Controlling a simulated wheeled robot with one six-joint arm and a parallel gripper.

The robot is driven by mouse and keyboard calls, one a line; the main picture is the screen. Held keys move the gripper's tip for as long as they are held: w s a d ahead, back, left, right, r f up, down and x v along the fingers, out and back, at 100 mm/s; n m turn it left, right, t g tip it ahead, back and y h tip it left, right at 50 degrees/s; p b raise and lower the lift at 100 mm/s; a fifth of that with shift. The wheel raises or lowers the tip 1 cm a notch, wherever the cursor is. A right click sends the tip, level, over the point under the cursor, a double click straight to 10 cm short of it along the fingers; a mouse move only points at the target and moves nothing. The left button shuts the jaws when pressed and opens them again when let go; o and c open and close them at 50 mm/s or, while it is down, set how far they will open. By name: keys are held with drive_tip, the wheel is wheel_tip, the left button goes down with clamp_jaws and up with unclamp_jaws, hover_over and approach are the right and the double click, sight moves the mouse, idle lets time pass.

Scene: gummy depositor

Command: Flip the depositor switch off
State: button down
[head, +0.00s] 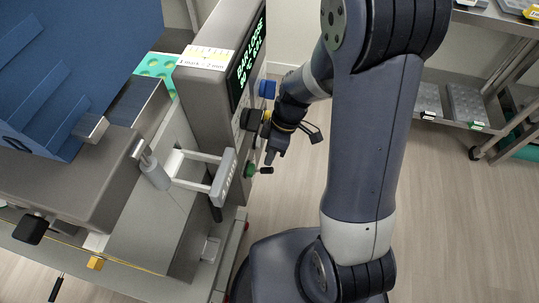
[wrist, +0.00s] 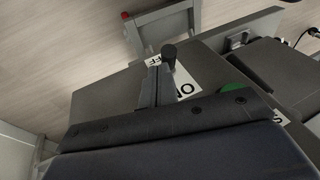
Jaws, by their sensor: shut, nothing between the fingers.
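The depositor (head: 205,95) stands at the left in the head view, its lit display (head: 248,58) on the side facing my arm. The switch lever (head: 266,170) sticks out of that side as a short dark handle. It also shows in the wrist view (wrist: 168,52) with a dark rounded tip, over a white ON/OFF label (wrist: 186,84). My gripper (head: 270,158) is shut and empty, pointing down close by the lever. In the wrist view its fingers (wrist: 156,87) are right beside the lever; I cannot tell whether they touch. The lever's base is partly hidden, so its setting is unclear.
A green button (head: 250,170) is close to the lever; it also shows in the wrist view (wrist: 240,90). A white-armed handle (head: 222,178) sticks out in front.

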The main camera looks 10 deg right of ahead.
drive_tip(key=shift+s+d+f+y+b, duration=0.1)
drive_tip(key=shift+d+f+y+b, duration=0.35)
drive_tip(key=shift+b, duration=0.9)
drive_tip(key=y+b, duration=0.2)
drive_tip(key=b, duration=0.2)
drive_tip(key=d+f+n+t+y+b, duration=0.1)
drive_tip(key=y+b, duration=0.1)
drive_tip(key=b, duration=0.3)
drive_tip(key=f+y+b, duration=0.1)
drive_tip(key=y+b, duration=0.1)
drive_tip(key=b, duration=0.3)
drive_tip(key=shift+s+d+f+t, duration=0.15)
drive_tip(key=shift+s+d+t, duration=0.05)
drive_tip(key=shift+s+t, duration=0.2)
drive_tip(key=shift+r+p, duration=0.35)
drive_tip(key=shift+r, duration=0.45)
